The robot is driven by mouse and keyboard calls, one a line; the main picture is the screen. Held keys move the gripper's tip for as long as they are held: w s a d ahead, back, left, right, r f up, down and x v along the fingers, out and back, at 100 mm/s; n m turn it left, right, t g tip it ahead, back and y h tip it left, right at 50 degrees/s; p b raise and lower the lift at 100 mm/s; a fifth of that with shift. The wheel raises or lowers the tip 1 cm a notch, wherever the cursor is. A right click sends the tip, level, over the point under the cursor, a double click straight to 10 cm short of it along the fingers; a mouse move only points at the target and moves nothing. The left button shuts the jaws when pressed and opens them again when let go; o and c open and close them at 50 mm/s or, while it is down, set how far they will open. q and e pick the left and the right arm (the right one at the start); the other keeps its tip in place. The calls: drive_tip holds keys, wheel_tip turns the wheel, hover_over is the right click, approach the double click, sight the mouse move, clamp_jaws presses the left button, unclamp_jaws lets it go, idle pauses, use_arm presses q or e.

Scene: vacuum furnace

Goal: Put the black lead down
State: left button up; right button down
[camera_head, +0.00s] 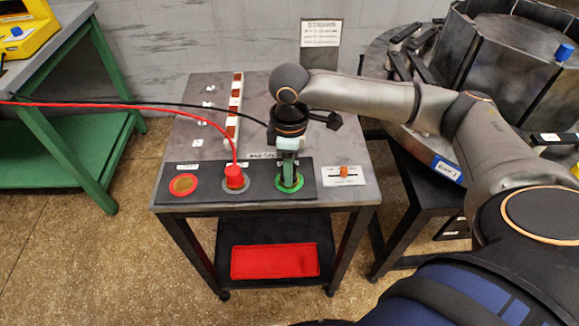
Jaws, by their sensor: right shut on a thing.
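My right gripper (288,168) points down over the green-ringed spot (298,184) on the black panel (212,196) along the table's front. It is shut on the end of the black lead, which the fingers mostly hide. The black lead's cable (190,106) runs in from the left edge and goes behind my wrist. I cannot tell whether the held end touches the panel. The red lead's plug (235,178) stands upright on the grey-ringed spot, left of my gripper. Its red cable (130,106) runs off left. My left gripper is not in view.
An orange-centred ringed spot (184,185) at the panel's left is empty. A small slider plate (343,175) lies right of the panel. A striped upright strip (233,110) and small white tags lie behind. A red mat (275,261) is on the lower shelf. A green bench (75,150) stands left.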

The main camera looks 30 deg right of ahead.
drive_tip(key=c, duration=0.7)
unclamp_jaws()
drive_tip(key=shift+f, duration=0.1)
drive_tip(key=shift+o, duration=1.3)
use_arm(q)
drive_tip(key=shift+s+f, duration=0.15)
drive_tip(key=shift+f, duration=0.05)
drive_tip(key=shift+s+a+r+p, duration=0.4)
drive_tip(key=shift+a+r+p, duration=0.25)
drive_tip(key=shift+p, duration=0.5)
use_arm(e)
wheel_tip(320, 180, up, 12)
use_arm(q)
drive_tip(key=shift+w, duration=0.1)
use_arm(e)
drive_tip(key=shift+a, duration=0.1)
